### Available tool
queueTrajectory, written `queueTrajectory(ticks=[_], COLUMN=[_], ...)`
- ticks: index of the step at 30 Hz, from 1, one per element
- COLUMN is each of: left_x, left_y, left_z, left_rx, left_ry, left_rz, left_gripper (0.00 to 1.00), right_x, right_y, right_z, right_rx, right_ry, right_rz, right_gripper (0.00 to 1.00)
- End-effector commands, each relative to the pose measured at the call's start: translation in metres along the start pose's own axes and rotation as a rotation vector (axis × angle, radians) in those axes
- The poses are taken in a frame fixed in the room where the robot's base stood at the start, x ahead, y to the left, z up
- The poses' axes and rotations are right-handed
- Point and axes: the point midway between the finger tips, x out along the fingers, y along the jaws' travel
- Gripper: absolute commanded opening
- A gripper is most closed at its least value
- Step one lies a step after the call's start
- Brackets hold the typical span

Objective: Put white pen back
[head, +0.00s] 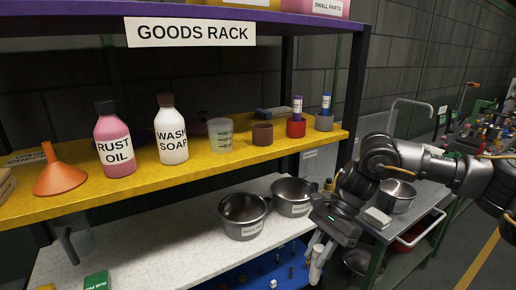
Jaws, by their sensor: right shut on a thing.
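My right gripper (317,260) reaches in from the right, low in front of the pots and below the yellow shelf. It is shut on a slim pale thing that looks like the white pen; the fingers hide much of it and its outline is hard to tell. On the yellow shelf a brown cup (262,136) shows nothing standing in it. My left gripper is not in view.
The yellow shelf (225,166) also carries an orange funnel (60,176), a pink bottle (115,143), a white soap bottle (171,136) and a clear beaker (220,135). Metal pots (243,216) stand on the white shelf below. A rack post (352,90) stands at the right.

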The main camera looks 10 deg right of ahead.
Motion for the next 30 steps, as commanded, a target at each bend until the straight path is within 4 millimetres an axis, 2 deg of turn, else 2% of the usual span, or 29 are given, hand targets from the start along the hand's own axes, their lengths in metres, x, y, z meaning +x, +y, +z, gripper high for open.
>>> queueTrajectory(ticks=[1, 3, 6, 9, 12, 15, 18, 21, 30], left_x=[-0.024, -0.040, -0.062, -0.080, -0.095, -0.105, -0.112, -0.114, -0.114], left_y=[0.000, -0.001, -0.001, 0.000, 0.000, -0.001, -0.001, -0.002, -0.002], left_z=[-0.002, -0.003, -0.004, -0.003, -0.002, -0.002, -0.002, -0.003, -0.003], left_rx=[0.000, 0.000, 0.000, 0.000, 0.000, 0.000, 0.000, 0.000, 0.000], left_ry=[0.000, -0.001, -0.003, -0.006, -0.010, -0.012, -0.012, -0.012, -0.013], left_rz=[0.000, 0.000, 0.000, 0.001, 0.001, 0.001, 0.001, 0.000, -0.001], left_gripper=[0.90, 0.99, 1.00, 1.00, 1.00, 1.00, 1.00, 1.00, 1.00], right_x=[-0.043, -0.088, -0.149, -0.204, -0.249, -0.283, -0.305, -0.316, -0.317], right_y=[-0.009, -0.020, -0.031, -0.036, -0.038, -0.037, -0.035, -0.034, -0.033], right_z=[0.022, 0.043, 0.074, 0.103, 0.128, 0.146, 0.158, 0.164, 0.162], right_rx=[0.077, 0.210, 0.403, 0.585, 0.739, 0.859, 0.941, 0.987, 0.996], right_ry=[0.000, 0.000, -0.001, 0.000, 0.002, 0.002, 0.002, 0.003, -0.021], right_rz=[-0.065, -0.152, -0.278, -0.392, -0.487, -0.558, -0.605, -0.630, -0.670], right_gripper=[0.00, 0.00, 0.00, 0.00, 0.00, 0.00, 0.00, 0.00, 0.00])
